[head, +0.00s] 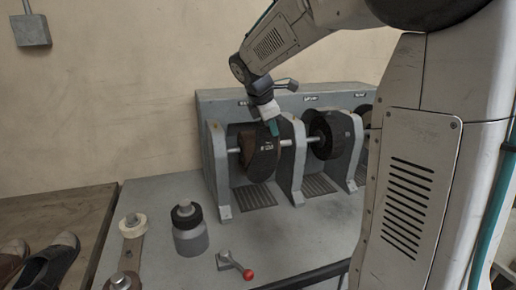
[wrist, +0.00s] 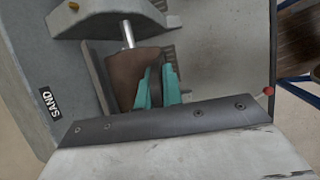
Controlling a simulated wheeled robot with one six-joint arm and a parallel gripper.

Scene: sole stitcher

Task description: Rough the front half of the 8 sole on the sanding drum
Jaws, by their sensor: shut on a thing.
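The sanding drum (head: 246,142) is a brown cylinder on a steel shaft in the left bay of the grey machine. It also shows in the wrist view (wrist: 128,72), beside a label reading SAND. My gripper (head: 272,127) reaches down into this bay, and its teal fingers are shut on a dark sole (head: 263,163). The sole hangs upright in front of the drum with small pale marks near its top. In the wrist view the sole (wrist: 154,90) is a thin dark edge between the fingers (wrist: 160,88), right beside the drum. I cannot tell whether they touch.
A second dark wheel (head: 325,140) sits in the bay to the right, past a grey divider (head: 290,165). On the bench stand a grey jar with a black cap (head: 190,232) and a red-knobbed lever (head: 235,264). Shoes (head: 50,262) lie at the lower left.

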